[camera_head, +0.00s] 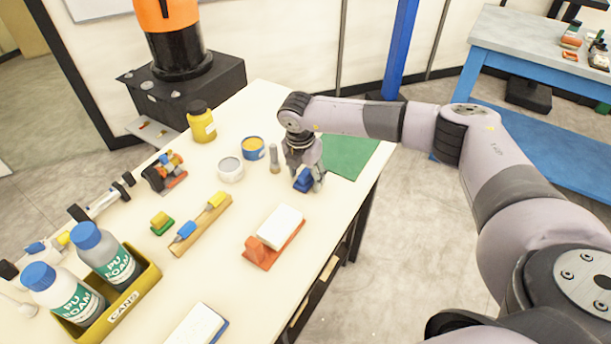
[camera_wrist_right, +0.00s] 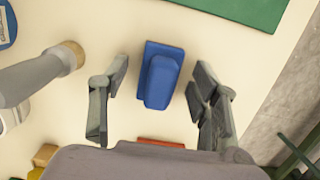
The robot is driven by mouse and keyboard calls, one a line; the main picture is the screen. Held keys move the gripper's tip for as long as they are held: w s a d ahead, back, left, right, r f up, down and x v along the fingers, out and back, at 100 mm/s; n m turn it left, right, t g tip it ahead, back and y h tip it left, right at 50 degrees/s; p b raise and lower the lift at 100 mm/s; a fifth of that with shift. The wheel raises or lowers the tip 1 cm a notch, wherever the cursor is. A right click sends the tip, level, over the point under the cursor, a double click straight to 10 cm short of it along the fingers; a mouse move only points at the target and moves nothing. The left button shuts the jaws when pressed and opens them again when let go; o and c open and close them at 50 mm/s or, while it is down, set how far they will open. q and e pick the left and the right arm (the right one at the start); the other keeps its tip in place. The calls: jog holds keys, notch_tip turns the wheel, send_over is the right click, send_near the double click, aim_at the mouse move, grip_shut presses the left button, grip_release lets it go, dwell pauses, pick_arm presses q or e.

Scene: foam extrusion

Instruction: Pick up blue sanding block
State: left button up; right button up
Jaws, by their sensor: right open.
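The blue sanding block (camera_head: 303,181) lies on the cream table near its right edge, close to the green mat. My right gripper (camera_head: 306,178) is over it from above, its fingers open. In the right wrist view the blue sanding block (camera_wrist_right: 161,76) shows between and a little beyond the two spread fingers of the right gripper (camera_wrist_right: 155,100), with a gap on each side. It is not gripped. The left gripper is not in either view.
A grey cylindrical tool (camera_head: 274,158) stands just left of the gripper. A green mat (camera_head: 352,155) lies behind it. An orange-based white block (camera_head: 275,232) is in front. A blue-and-yellow can (camera_head: 253,148) and a white cup (camera_head: 230,170) stand farther left. The table's right edge is near.

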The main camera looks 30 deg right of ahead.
aim_at(305, 172)
jog(key=shift+c, duration=1.3)
jog(key=c, duration=1)
jog(key=shift+r, duration=0.1)
notch_tip(305, 172, up, 20)
jog(key=b, duration=0.4)
jog(key=o, duration=0.6)
jog(key=c, duration=0.4)
